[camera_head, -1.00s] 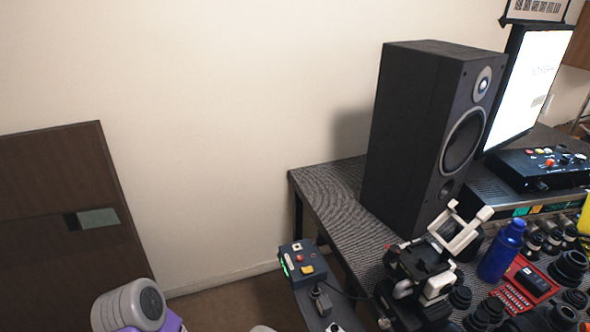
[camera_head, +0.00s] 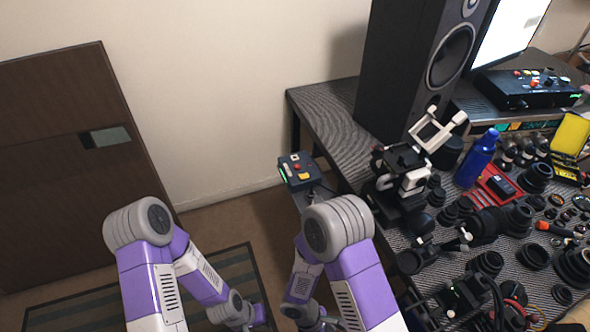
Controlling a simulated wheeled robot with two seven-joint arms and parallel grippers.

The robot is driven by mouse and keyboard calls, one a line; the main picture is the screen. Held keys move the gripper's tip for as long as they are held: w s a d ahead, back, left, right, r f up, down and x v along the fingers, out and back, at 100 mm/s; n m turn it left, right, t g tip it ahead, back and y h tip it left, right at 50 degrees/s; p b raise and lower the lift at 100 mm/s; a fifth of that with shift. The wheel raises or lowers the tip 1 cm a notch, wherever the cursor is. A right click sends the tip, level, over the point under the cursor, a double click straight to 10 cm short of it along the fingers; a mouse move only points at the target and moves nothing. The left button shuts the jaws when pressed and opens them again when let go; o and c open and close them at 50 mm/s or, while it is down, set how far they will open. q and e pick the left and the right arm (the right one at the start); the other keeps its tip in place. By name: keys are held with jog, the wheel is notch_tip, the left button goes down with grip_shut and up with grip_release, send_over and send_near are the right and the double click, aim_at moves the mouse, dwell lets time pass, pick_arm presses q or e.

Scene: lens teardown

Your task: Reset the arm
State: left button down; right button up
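My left arm (camera_head: 145,258) comes up from the bottom left, bends at a grey joint, and its purple and white forearm runs down to the bottom edge. My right arm (camera_head: 358,275) is bent in a similar way, right of centre, with its forearm also pointing down. Both arms are over the floor in front of the table. The end of the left arm is at the bottom edge, too cut off to show its fingers. I cannot see the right gripper. No held thing shows in either hand.
A table (camera_head: 325,120) with a black speaker (camera_head: 405,75), a blue bottle (camera_head: 475,160) and many lens parts fills the right side. A control box (camera_head: 299,170) with buttons stands near its left edge, close to the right arm. A dark brown panel (camera_head: 60,170) stands at left.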

jog(key=shift+w+d+r+m+t+y+p, duration=0.15)
jog(key=shift+w+m+t+y+p, duration=0.6)
jog(key=shift+m+y, duration=1.6)
jog(key=shift+w+r+m+t+y+p, duration=0.3)
jog(key=shift+w+m+t+y, duration=0.55)
jog(key=shift+m, duration=3.15)
jog(key=shift+w+d+r+m+t+y+p, duration=0.15)
jog(key=shift+w+m+t+y+p, duration=0.75)
jog(key=shift+m, duration=2.25)
jog(key=shift+w+a+g+y+b, duration=0.2)
jog(key=shift+g+y+b, duration=0.1)
jog(key=shift+g+y, duration=0.2)
